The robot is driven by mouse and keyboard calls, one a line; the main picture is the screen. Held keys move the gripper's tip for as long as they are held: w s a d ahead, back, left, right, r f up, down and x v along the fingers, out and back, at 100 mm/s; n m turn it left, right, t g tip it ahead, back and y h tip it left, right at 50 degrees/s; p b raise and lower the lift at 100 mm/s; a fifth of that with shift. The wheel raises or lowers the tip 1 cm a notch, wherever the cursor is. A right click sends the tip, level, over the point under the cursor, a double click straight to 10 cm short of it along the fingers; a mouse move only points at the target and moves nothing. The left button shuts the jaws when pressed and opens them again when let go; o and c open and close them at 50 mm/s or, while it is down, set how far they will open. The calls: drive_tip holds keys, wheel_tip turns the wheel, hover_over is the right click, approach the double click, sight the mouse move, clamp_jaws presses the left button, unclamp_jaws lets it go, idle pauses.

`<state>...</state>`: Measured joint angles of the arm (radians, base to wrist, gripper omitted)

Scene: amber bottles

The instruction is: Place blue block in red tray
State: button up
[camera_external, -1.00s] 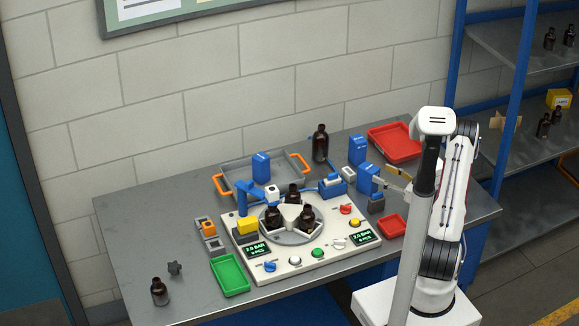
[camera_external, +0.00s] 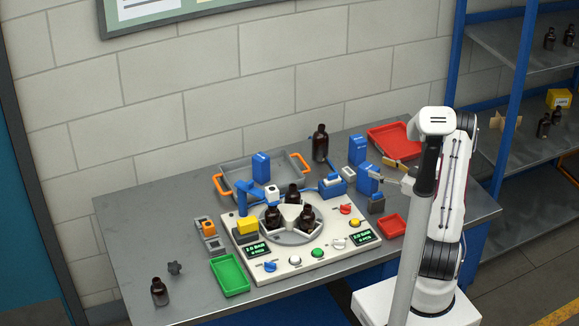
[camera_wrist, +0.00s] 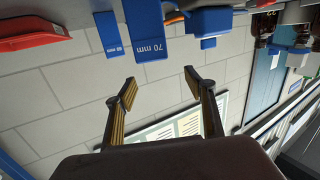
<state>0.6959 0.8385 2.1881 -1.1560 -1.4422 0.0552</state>
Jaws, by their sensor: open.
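Upright blue blocks stand on the table at the back right: one farther (camera_external: 357,150) and one nearer (camera_external: 367,181). Another upright blue block (camera_external: 261,167) is by the grey tray. Which one the task means, I cannot tell. My gripper (camera_external: 384,171) is open and empty, just right of the nearer block. In the wrist view, my fingers (camera_wrist: 158,90) are spread with only wall between them; a block marked 70 mm (camera_wrist: 146,40) and a narrower blue block (camera_wrist: 109,34) lie beyond the tips. Red trays are a large one (camera_external: 411,155) at the back and a small one (camera_external: 392,226) in front.
A white control panel (camera_external: 310,262) with a round bottle holder fills the middle. A tall amber bottle (camera_external: 320,143) stands behind it. A green tray (camera_external: 230,274) is front left. The table's left part is mostly bare.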

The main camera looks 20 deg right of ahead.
sight(368, 179)
drive_tip(key=f+g, duration=0.1)
drive_tip(key=s+f+m+h, duration=0.1)
drive_tip(key=f, duration=0.1)
drive_tip(key=shift+s+d+f+g+h, duration=0.2)
drive_tip(key=shift+f+g+h, duration=0.1)
drive_tip(key=shift+g, duration=0.1)
drive_tip(key=shift+x, duration=1.1)
drive_tip(key=shift+w+a, duration=0.1)
drive_tip(key=shift+w, duration=0.1)
drive_tip(key=shift+w+f, duration=0.1)
drive_tip(key=shift+d+x, duration=0.2)
drive_tip(key=shift+x, duration=1.05)
drive_tip(key=shift+d+x, duration=0.15)
drive_tip(key=shift+x, duration=1.05)
drive_tip(key=shift+w, duration=0.2)
